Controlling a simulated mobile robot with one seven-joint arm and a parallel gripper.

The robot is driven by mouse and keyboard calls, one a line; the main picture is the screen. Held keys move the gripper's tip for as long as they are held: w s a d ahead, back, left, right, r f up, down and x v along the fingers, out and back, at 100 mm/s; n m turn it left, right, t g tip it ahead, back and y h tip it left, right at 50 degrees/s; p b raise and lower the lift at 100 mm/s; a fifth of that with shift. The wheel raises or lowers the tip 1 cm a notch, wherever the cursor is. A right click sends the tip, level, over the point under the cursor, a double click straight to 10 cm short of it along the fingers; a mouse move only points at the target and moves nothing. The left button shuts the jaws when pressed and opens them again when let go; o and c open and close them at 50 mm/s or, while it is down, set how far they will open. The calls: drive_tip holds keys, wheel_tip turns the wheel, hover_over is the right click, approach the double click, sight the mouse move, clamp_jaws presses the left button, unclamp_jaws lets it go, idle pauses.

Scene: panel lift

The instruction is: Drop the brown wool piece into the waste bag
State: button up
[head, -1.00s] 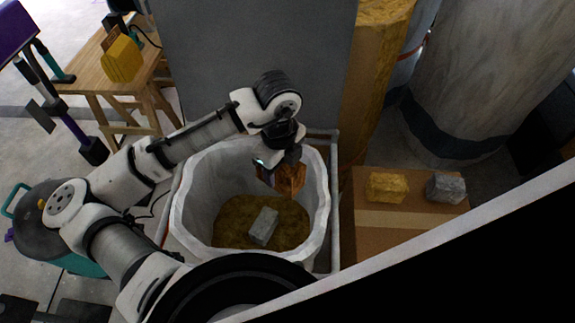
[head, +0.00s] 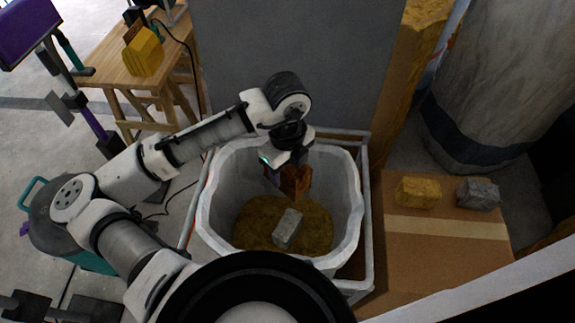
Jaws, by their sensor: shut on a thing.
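The brown wool piece (head: 296,181) is held in my gripper (head: 284,176), which is shut on it. The gripper points down and hangs over the open mouth of the waste bag (head: 346,187), a white bag in a grey frame. The piece looks to be inside the rim, above the contents; its exact height is hard to tell. In the bag lie brown-yellow wool (head: 262,222) and a grey block (head: 287,228). My fingers are partly hidden by the wrist and the piece.
A cardboard box (head: 440,264) right of the bag carries a yellow wool piece (head: 418,193) and a grey piece (head: 478,194). A grey panel (head: 295,65) stands behind the bag. A wooden table (head: 160,66) with a yellow object stands at the back left.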

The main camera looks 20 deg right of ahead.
wheel_tip(320, 180, down, 4)
drive_tip(key=b, duration=0.2)
drive_tip(key=shift+b, duration=0.4)
drive_tip(key=o, duration=1)
wheel_tip(320, 180, up, 14)
drive_tip(key=shift+f+p, duration=0.1)
drive_tip(key=shift+p, duration=0.55)
